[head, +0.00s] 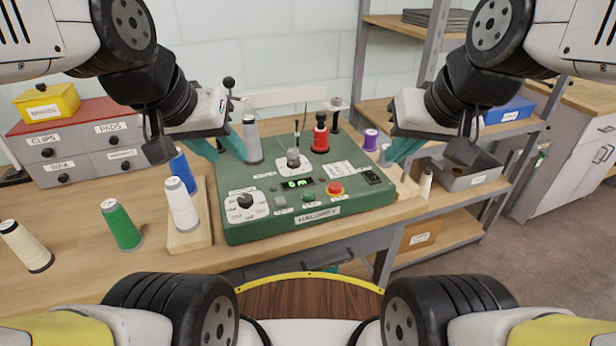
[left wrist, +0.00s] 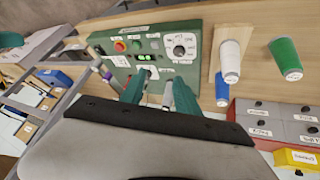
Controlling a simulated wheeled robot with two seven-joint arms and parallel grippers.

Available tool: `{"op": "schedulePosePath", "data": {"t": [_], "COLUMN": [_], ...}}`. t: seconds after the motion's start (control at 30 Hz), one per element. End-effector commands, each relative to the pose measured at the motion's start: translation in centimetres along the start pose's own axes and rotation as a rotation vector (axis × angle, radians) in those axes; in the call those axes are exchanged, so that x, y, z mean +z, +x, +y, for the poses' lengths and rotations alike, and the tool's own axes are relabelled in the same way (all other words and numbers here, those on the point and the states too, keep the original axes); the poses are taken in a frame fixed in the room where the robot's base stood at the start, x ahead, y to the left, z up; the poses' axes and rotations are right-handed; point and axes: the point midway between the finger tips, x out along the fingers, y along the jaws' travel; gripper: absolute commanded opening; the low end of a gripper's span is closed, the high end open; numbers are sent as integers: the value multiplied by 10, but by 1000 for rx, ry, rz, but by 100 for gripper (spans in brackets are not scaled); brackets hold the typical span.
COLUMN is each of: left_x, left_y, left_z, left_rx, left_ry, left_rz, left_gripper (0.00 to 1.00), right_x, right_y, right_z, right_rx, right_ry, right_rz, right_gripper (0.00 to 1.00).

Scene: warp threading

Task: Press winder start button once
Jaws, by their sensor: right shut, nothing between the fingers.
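The green winder box (head: 250,228) stands on the wooden bench. A green button (head: 308,195), likely the start button, sits on its front between a grey button (head: 280,202) and a red mushroom button (head: 334,187). The green button also shows in the left wrist view (left wrist: 137,44). My left gripper (head: 222,150) is at the box's back left, with teal fingers apart and nothing seen held; the left wrist view shows the gap between them (left wrist: 154,95). My right gripper (head: 398,158) is shut and empty near the box's right side, away from the buttons.
A black dial (head: 245,200), a lit display (head: 297,183) and a rocker switch (head: 371,177) are on the panel. A red spool (head: 320,135) and a grey cone (head: 252,140) stand at the back. A white cone (head: 181,206) stands left of the box.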

Motion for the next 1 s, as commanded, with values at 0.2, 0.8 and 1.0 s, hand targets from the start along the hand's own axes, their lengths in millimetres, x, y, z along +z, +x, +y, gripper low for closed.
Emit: {"op": "schedulePosePath", "data": {"t": [0.2,0.8,1.0], "left_x": [0,0,0], "left_y": [0,0,0], "left_z": [0,0,0], "left_rx": [0,0,0], "left_ry": [0,0,0], "left_rz": [0,0,0], "left_gripper": [0,0,0], "right_x": [0,0,0], "right_y": [0,0,0], "right_z": [0,0,0], "right_rx": [0,0,0], "right_ry": [0,0,0], "right_rz": [0,0,0], "right_gripper": [0,0,0]}}
